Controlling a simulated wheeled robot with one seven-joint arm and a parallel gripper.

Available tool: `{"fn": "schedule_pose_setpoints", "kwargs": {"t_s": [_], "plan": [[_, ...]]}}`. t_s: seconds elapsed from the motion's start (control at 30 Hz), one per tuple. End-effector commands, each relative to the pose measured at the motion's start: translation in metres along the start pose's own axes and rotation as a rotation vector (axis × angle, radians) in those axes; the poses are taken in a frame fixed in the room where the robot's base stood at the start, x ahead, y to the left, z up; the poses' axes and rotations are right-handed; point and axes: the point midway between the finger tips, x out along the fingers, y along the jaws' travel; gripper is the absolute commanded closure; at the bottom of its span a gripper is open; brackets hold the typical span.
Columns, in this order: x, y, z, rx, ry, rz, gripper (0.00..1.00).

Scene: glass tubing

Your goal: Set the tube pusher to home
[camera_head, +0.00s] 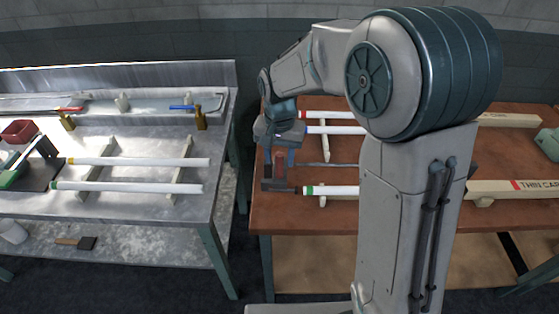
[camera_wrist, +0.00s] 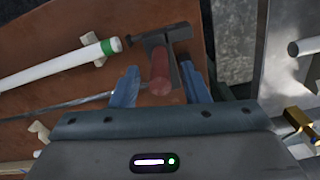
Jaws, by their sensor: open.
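A part with a red-brown grip and a dark crosspiece (camera_wrist: 160,72) stands at the near left edge of the brown table; I take it to be the tube pusher. It also shows in the head view (camera_head: 280,172), below my wrist. My gripper (camera_wrist: 160,82) is open, with one finger on each side of the red grip. Gaps show between the grip and both fingers. In the head view my gripper (camera_head: 279,166) points down over the part. The lower end of the grip is partly hidden by my gripper in the wrist view.
A white tube with a green band (camera_head: 330,190) ends close beside the crosspiece. A thin metal rod (camera_head: 330,165) lies behind it, and more tubes rest on wooden supports. A metal table (camera_head: 135,130) with tubes stands left, across a gap. My arm hides the brown table's middle.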

Motion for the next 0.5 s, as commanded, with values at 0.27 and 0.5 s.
{"fn": "schedule_pose_setpoints", "kwargs": {"t_s": [0.27, 0.5], "plan": [[0.025, 0.000, 0.000, 0.000, -0.001, 0.000, 0.59], [0.026, 0.000, 0.000, 0.000, 0.001, 0.000, 0.59]]}}
